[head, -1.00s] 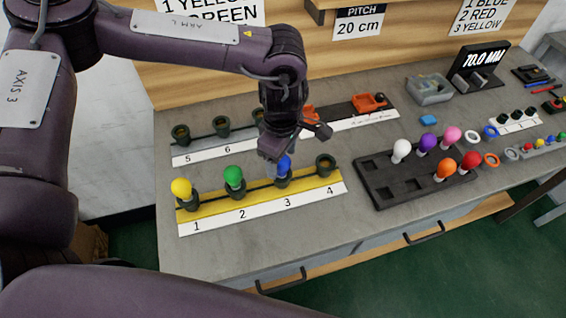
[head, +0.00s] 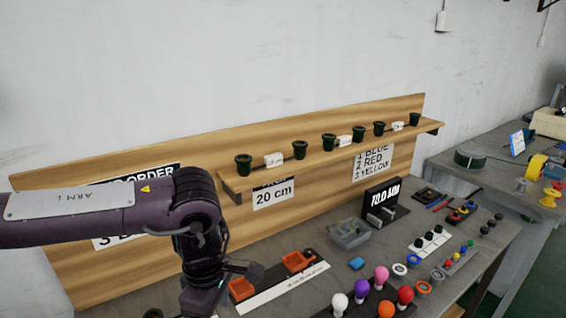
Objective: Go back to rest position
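My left arm comes in from the left in the head view. My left gripper (head: 203,300) hangs down at the lower edge of the picture, over the table to the left of the orange parts. Its fingertips are too cut off and dark to tell whether they are open or shut. My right gripper does not show. The yellow strip with the numbered sockets is outside this view. The black bulb tray (head: 372,303) at the bottom holds several bulbs, with a white bulb (head: 340,302), a purple bulb (head: 362,288) and a red bulb (head: 405,295) among them.
A wooden shelf (head: 330,158) on the back board carries several dark green sockets and stands out above the table. Orange parts (head: 242,288) lie by a white strip. A grey bin (head: 349,235) and the 70.0 MM display (head: 382,198) stand behind. Another table (head: 480,160) is at right.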

